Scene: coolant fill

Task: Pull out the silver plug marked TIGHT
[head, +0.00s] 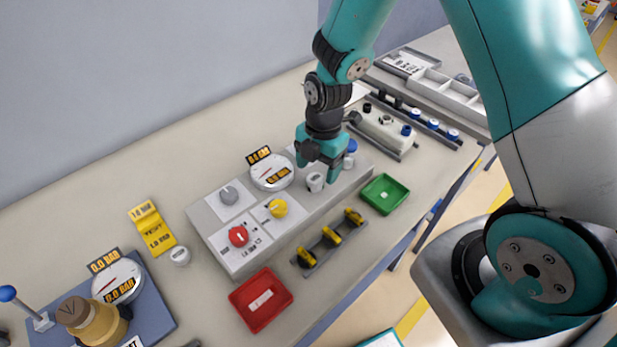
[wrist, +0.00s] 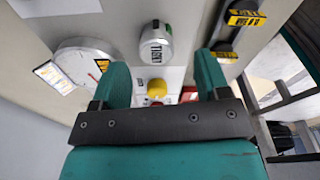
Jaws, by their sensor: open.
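The silver plug marked TIGHT (wrist: 155,42) stands on the grey panel in the wrist view, its label facing up toward the camera. In the head view, a silver plug (head: 315,182) shows on the panel close to my gripper; its label is too small to read. My gripper (head: 318,170) is open and empty above the panel beside that plug. In the wrist view, the two teal fingers (wrist: 160,75) are apart, and the plug appears beyond their tips, not between them. Whether a finger touches it cannot be told.
The panel (head: 212,212) also bears a gauge (head: 271,172), a red knob (head: 238,236), a yellow knob (head: 277,208) and a grey knob (head: 229,194). A green tray (head: 384,194), a red tray (head: 261,300) and a rack with yellow pieces (head: 330,237) stand in front.

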